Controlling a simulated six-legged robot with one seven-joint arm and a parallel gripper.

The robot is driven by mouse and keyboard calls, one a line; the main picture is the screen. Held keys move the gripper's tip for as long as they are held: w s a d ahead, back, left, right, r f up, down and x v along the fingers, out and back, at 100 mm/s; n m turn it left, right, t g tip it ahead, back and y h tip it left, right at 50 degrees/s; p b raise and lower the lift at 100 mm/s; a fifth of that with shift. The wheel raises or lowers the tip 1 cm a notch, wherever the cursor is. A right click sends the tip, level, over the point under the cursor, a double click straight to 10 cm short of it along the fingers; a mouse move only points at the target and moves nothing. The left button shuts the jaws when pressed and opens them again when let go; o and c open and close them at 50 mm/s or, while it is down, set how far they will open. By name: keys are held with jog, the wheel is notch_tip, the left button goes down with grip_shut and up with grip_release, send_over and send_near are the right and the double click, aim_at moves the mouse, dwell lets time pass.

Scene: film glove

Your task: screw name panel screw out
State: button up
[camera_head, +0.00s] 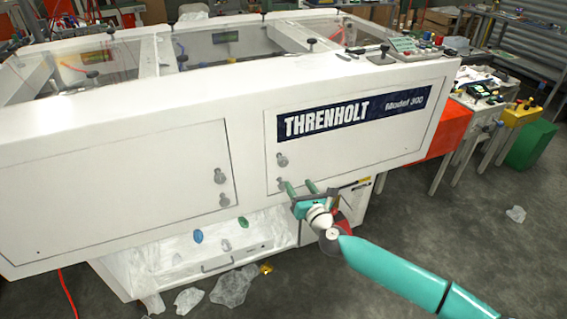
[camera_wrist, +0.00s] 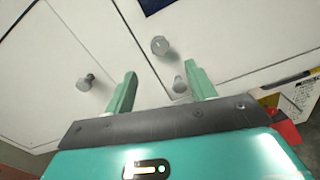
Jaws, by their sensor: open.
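The name panel (camera_head: 350,135) is a white panel on the machine front with a dark blue THRENHOLT strip (camera_head: 327,118). Its upper grey screw (camera_head: 281,160) sits near its left edge, and in the wrist view this round-headed screw (camera_wrist: 160,45) shows just beyond the fingertips. A lower screw (camera_wrist: 180,84) shows between the fingers, close to the right one. In the head view the lower part of the panel's left edge is partly covered by my fingers. My gripper (camera_head: 299,184) is open and empty, with green fingers (camera_wrist: 160,69) pointing at the panel below the upper screw.
A left panel (camera_head: 120,185) has two similar screws (camera_head: 220,176); one (camera_wrist: 85,83) shows left of my fingers. Crumpled plastic (camera_head: 234,286) lies on the floor below. A red cabinet (camera_head: 445,130) and tables stand right. Floor at lower right is mostly clear.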

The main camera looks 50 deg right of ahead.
aim_at(284, 163)
jog(key=x, duration=1.3)
jog(key=shift+c, duration=0.2)
jog(key=c, duration=0.9)
